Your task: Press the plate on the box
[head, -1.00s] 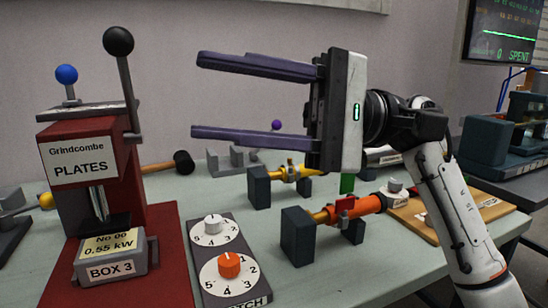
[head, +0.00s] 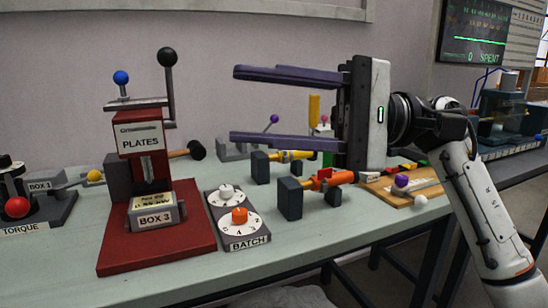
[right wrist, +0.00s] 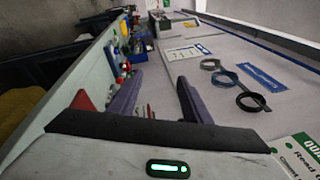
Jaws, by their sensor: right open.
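The red press (head: 138,133) marked PLATES stands on a red base at the left of the bench. Its lever with a black ball (head: 168,57) points up, and a blue knob (head: 121,78) sits on top. BOX 3 (head: 156,219) rests on the base under the press. A pale printed plate (head: 150,203) shows on the box's top face; I cannot tell how it is fixed. My right gripper (head: 236,105) is open and empty, fingers pointing left, right of the lever and apart from it. Its spread fingers also show in the right wrist view (right wrist: 160,85). My left gripper is out of sight.
A BATCH panel with two dials (head: 240,216) lies right of the press. Orange (head: 325,180) and yellow (head: 290,156) tube fixtures stand farther right. A TORQUE station (head: 17,205) is at the far left. The bench front is clear.

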